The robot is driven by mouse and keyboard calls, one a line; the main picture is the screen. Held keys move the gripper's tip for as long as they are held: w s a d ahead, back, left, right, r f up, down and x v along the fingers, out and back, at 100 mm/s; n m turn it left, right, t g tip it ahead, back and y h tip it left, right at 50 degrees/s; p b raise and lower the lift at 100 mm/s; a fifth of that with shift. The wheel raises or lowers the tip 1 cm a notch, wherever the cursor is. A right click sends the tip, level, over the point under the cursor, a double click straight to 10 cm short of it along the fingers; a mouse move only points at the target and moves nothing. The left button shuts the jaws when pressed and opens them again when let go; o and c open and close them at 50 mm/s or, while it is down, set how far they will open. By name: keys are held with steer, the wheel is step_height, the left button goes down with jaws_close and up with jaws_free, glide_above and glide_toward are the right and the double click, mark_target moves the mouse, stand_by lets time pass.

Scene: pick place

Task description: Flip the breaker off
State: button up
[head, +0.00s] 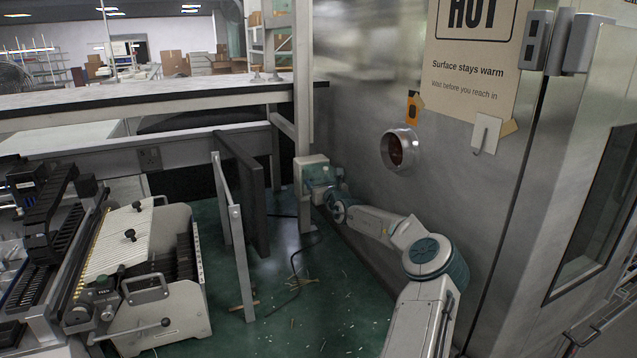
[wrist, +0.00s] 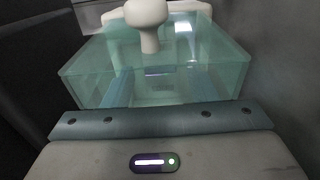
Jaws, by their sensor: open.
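A pale box (head: 300,178) with a see-through teal cover (head: 318,172) is fixed low by the grey metal wall. My gripper (head: 335,193) is right in front of it, at the end of my outstretched arm. In the wrist view the clear teal cover (wrist: 85,72) fills the middle, with a cream knob (wrist: 148,38) at its top. My gripper (wrist: 160,88) is open, its two bluish fingers apart and seen through the teal cover, with nothing visible between them. I cannot tell whether the fingers touch anything. The breaker's lever cannot be made out.
The metal wall carries a round port (head: 400,150), a hook plate (head: 486,134) and a warning sign (head: 470,60). An upright dark panel (head: 245,190) stands left of the box. A black cable (head: 295,265) lies on the green floor. A bench machine (head: 150,260) stands at left.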

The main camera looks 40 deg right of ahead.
steer(key=shift+w, duration=0.2)
steer(key=c, duration=1)
